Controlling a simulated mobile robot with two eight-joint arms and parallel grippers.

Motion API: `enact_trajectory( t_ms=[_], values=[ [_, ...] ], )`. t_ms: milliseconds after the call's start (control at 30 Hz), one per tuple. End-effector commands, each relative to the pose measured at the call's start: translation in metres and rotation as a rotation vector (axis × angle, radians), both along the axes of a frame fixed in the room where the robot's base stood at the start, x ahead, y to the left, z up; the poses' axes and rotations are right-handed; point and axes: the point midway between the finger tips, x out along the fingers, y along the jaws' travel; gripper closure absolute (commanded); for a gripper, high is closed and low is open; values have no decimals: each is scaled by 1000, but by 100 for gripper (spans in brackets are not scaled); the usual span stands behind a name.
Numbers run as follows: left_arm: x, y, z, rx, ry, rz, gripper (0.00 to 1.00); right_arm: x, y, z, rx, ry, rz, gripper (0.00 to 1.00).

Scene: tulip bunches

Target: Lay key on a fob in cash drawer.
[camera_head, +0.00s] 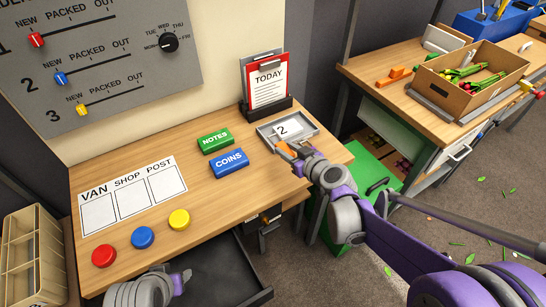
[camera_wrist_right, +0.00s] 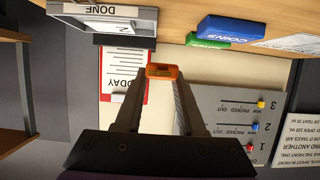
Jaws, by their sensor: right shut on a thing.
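My right gripper (camera_head: 294,158) is shut on an orange fob (camera_wrist_right: 162,71). The fob sits between the fingertips in the right wrist view, raised beside the grey tray; I cannot make out the key itself. The cash drawer (camera_head: 225,272) appears to be the dark drawer standing open under the front of the desk, with its visible floor bare. My left gripper (camera_head: 181,281) is low at the left part of that drawer. Its fingers are too small and partly hidden to tell open from shut, or whether they touch the drawer.
The grey tray (camera_head: 309,136) with a card marked 2 lies at the desk's right end. Green NOTES (camera_head: 215,141) and blue COINS (camera_head: 229,163) blocks sit left of it. A TODAY clipboard (camera_head: 268,85) stands behind. Red, blue and yellow buttons line the front edge.

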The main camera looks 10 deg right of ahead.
Motion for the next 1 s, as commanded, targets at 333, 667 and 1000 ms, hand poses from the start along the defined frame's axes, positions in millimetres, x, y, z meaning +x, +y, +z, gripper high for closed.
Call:
enact_trajectory(
  t_ms=[333,667,1000],
  values=[
    [-2,0,-12,0,4,0,50,0,0,-47,1,0,-1,100],
    [-4,0,-20,0,7,0,50,0,0,-91,1,0,-1,100],
    [-4,0,-20,0,7,0,50,0,0,-96,0,0,-1,100]
  ],
)
